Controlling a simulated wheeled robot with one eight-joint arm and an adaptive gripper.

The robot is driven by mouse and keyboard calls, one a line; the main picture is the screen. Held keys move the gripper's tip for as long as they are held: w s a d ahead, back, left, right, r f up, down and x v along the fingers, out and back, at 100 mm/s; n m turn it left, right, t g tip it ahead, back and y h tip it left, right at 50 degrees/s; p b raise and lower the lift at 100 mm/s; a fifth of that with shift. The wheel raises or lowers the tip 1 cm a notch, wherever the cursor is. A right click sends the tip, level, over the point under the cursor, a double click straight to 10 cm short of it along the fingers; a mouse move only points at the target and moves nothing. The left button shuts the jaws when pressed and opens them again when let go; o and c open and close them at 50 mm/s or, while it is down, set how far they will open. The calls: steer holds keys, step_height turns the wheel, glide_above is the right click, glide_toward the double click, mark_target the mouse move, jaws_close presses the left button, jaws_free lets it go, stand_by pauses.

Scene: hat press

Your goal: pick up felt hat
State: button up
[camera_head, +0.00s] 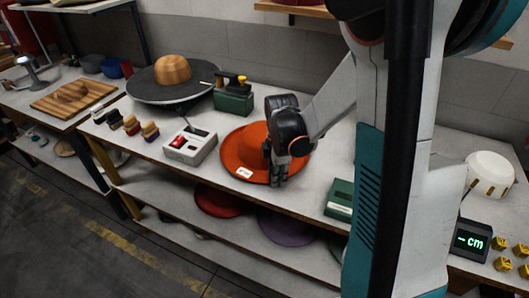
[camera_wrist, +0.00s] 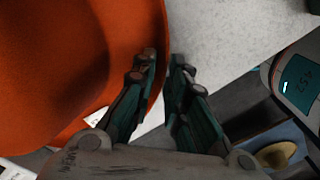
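The orange felt hat (camera_head: 243,150) lies on the white workbench, brim down, with a white tag (camera_head: 244,172) on its near brim. My gripper (camera_head: 275,180) points down at the near right part of the brim and hides some of the crown and brim. In the wrist view the hat (camera_wrist: 50,60) fills the left side. The two fingertips of my gripper (camera_wrist: 165,62) stand a narrow gap apart, with the brim's edge showing between them. A strip of bench shows beside the right finger, so the fingers do not look closed on the brim.
A grey box with a red part (camera_head: 190,146) and a green box (camera_head: 233,98) stand left of the hat. A wooden hat block (camera_head: 173,70) sits on a round dark plate (camera_head: 150,88). A green case (camera_head: 340,196) lies to the right. Dark red (camera_head: 215,202) and purple (camera_head: 285,228) discs lie on the shelf below.

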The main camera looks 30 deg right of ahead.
steer(key=shift+f, duration=0.15)
steer(key=shift+c, duration=0.6)
jaws_close()
step_height(320, 180, up, 20)
steer(key=p, duration=0.7)
